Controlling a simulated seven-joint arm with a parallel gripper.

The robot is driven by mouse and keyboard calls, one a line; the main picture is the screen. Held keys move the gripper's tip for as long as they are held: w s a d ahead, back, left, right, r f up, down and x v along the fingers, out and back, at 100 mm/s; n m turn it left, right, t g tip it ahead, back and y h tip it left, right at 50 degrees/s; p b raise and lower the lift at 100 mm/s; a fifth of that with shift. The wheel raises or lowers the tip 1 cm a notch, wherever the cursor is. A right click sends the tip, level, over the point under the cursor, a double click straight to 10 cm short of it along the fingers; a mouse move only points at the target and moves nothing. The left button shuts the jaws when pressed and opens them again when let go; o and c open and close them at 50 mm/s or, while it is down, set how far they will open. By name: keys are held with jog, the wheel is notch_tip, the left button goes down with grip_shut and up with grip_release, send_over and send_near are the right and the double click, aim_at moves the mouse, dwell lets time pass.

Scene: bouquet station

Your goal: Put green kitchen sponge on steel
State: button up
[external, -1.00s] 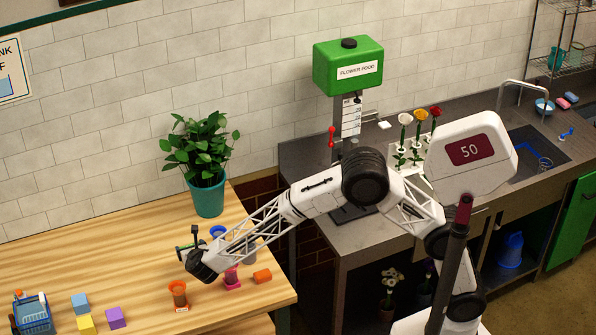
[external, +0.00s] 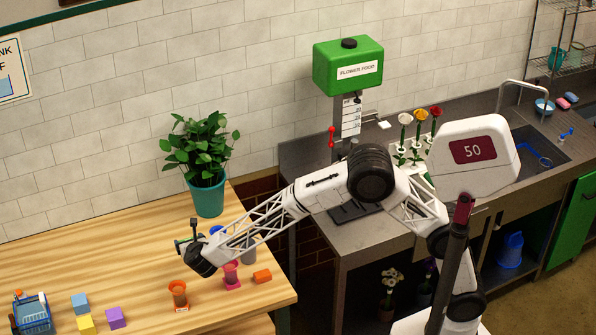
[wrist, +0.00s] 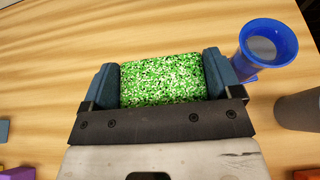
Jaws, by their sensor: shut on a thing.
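The green kitchen sponge (wrist: 162,80), speckled with white, sits between the two blue fingers of my gripper (wrist: 161,82) in the wrist view. The fingers are shut on its left and right sides. In the external view my gripper (external: 188,243) is over the back part of the wooden table, and only a sliver of green shows there. The wrist view shows wood grain beyond the sponge; its exact height above the table is hard to tell. A grey steel-looking counter (external: 300,160) stands to the right of the table.
A blue cup (wrist: 267,45) and a grey cylinder (wrist: 300,110) stand just right of my gripper. Pink (external: 231,275) and orange (external: 179,292) cups stand in front. A potted plant (external: 207,190) is behind. The counter holds the flower food dispenser (external: 347,68) and flowers.

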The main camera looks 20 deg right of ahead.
jog(key=shift+w+d+r, duration=0.1)
dwell(0.3)
jog(key=w+d+r+n+g+y, duration=0.1)
jog(key=w+d+n+y, duration=0.3)
jog(key=d, duration=0.7)
jog(key=w+d+r+n+g+y, duration=0.2)
jog(key=w+d+r+n+y, duration=0.2)
jog(key=d, duration=0.8)
jog(key=shift+w+d+y, duration=0.3)
jog(key=shift+w+y, duration=0.1)
jog(key=shift+w, duration=0.4)
dwell(0.8)
jog(key=shift+a+r, duration=0.1)
jog(key=shift+a, duration=0.1)
dwell(0.4)
